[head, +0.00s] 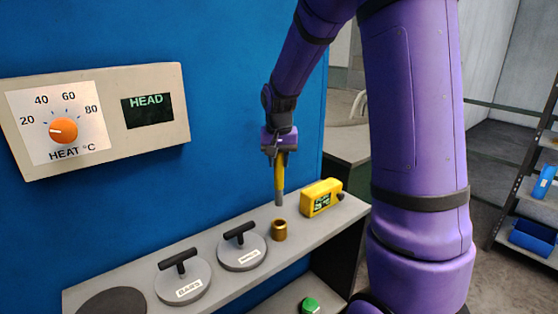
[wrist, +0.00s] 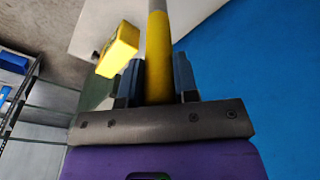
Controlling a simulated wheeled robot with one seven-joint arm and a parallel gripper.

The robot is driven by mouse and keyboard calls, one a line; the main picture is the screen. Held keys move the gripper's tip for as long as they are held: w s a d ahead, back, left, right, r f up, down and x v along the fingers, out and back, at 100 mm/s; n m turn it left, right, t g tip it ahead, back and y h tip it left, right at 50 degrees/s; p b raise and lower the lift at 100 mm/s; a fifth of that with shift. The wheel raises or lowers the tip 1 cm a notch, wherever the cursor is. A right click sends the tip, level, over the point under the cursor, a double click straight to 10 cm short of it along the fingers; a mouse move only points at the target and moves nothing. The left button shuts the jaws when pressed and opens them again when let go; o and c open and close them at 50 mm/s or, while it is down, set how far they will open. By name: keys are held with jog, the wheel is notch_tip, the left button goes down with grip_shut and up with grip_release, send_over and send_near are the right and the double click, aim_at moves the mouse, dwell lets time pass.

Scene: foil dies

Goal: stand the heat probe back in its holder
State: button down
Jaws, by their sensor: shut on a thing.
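The heat probe (head: 279,178) has a yellow handle and a grey lower end. My gripper (head: 279,152) is shut on its upper part and holds it nearly upright, tip down. The holder, a small brass-coloured cup (head: 279,231), stands on the grey shelf below the probe. The probe's tip appears just above the cup's rim, with a small gap. In the wrist view, the probe (wrist: 158,45) runs between the two dark fingers of my gripper (wrist: 158,82); its tip and the holder cannot be made out there.
A yellow meter (head: 316,200) sits on the shelf (head: 346,212) right of the cup. Two grey discs with black handles (head: 242,252) (head: 183,280) lie to the left. A blue panel (head: 225,120) rises behind, carrying a heat dial (head: 64,130). A green object (head: 309,305) lies lower down.

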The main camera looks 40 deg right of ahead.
aim_at(279, 189)
jog(key=shift+f, duration=0.1)
jog(key=shift+f, duration=5.8)
jog(key=c, duration=0.8)
grip_release()
jog(key=r, duration=0.7)
jog(key=s+r, duration=0.1)
jog(key=r, duration=0.2)
jog(key=shift+a+r, duration=0.35)
jog(key=shift+a, duration=0.05)
